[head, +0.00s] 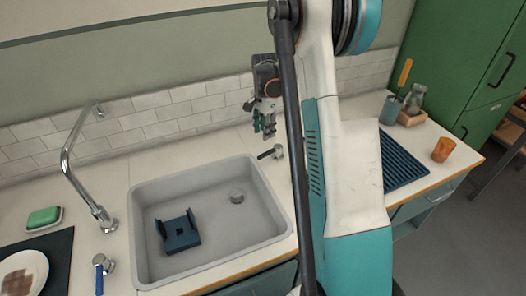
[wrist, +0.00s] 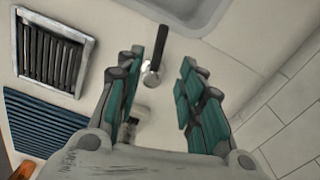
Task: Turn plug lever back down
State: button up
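The plug lever (head: 271,152) sits on the counter behind the sink's right corner. It has a black handle and a round metal base. In the wrist view the lever (wrist: 157,53) lies ahead of and between my fingers, and its handle points toward the sink. My gripper (head: 264,125) hangs above the counter close to the lever. In the wrist view my gripper (wrist: 160,85) is open, its teal-padded fingers apart with nothing between the pads. I cannot tell its exact height over the lever. A round drain plug (head: 237,196) shows in the sink.
The grey sink (head: 140,262) holds a dark blue rack (head: 179,232). A ribbed blue mat (head: 401,163) and an orange cup (head: 443,149) are at right. A tiled wall (head: 165,112) stands close behind.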

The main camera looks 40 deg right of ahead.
aim_at(264, 154)
notch_tip(264, 154, down, 11)
jog(key=b, duration=0.3)
jog(key=shift+f, duration=0.2)
grip_shut()
